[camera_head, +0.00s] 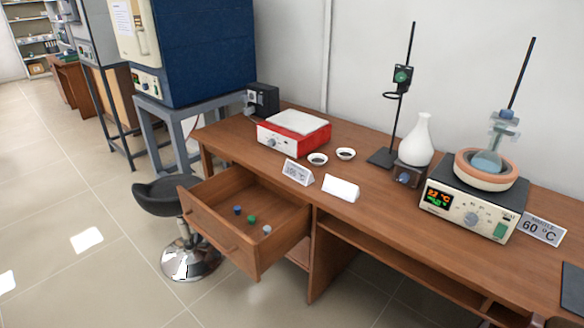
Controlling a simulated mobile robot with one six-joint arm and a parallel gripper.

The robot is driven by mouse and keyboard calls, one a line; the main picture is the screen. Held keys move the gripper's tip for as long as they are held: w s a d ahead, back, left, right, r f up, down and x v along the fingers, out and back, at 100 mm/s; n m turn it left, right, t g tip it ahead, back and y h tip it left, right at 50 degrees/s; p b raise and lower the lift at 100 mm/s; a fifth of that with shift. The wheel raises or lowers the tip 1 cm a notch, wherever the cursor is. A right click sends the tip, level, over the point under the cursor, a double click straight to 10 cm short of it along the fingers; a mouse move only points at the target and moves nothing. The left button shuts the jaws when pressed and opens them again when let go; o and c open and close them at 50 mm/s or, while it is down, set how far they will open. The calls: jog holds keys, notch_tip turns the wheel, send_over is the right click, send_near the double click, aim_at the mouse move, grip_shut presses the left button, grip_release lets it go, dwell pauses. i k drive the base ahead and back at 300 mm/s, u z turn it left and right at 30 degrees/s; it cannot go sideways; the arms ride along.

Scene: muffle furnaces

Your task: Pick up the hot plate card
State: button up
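A white folded card with grey print (298,172) stands on the wooden desk, in front of the red hot plate (293,132) with its white top. The print is small; it seems to read about 105 °C. A second white folded card (341,188) stands just to its right, and its visible face looks blank. No card says "hot plate" legibly. My gripper is not in view.
Two small dark-filled dishes (317,159) sit behind the cards. A stand (384,158) and white flask (416,140) are to the right. The desk's drawer (222,233) is pulled out with small coloured items inside; a black stool (165,195) is beside it.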

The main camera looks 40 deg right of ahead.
aim_at(303, 176)
jog(key=z, duration=0.05)
jog(key=i, duration=1.2)
jog(key=u, duration=0.25)
